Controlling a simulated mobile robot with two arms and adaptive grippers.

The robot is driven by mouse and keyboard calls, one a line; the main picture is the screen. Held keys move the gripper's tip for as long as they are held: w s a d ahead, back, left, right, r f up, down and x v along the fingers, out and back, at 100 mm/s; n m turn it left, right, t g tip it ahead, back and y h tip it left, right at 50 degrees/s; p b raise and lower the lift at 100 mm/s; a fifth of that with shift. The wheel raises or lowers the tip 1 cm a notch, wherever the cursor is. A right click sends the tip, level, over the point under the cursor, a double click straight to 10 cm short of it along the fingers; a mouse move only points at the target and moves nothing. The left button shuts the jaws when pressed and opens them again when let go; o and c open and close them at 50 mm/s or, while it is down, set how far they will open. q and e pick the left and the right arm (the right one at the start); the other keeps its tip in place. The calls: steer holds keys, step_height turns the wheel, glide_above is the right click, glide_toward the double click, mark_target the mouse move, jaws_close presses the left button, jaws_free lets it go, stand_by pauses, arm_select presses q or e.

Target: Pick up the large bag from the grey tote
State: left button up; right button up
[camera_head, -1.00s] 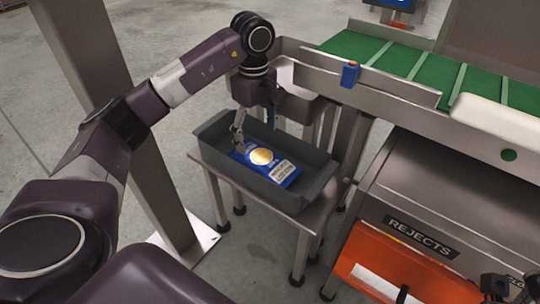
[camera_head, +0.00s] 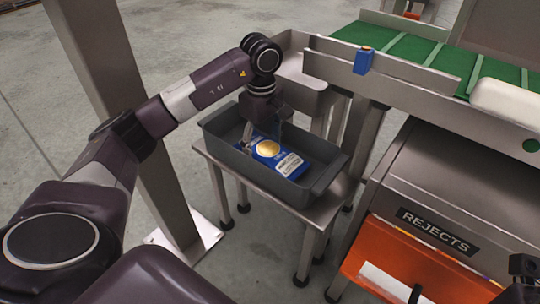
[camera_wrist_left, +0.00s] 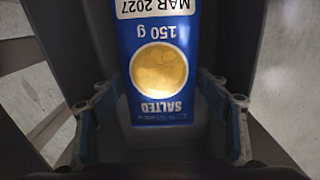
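The large bag (camera_head: 277,156) is blue with a yellow round picture and a white label. It lies in the grey tote (camera_head: 325,181), which stands on a small steel table. In the left wrist view the bag (camera_wrist_left: 203,55) shows "SALTED" and "150 g". My left gripper (camera_head: 262,136) points down into the tote at the bag's far left end. In the left wrist view its two fingers (camera_wrist_left: 163,117) are spread wide, one on each side of the bag's near end, with gaps between. My right gripper (camera_head: 512,285) shows only partly at the bottom right corner; its fingers are unclear.
A steel post (camera_head: 125,110) stands at left.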

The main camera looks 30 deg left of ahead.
arm_select(q)
steer(key=c, duration=0.7)
steer(key=shift+o, duration=0.2)
steer(key=shift+r, duration=0.1)
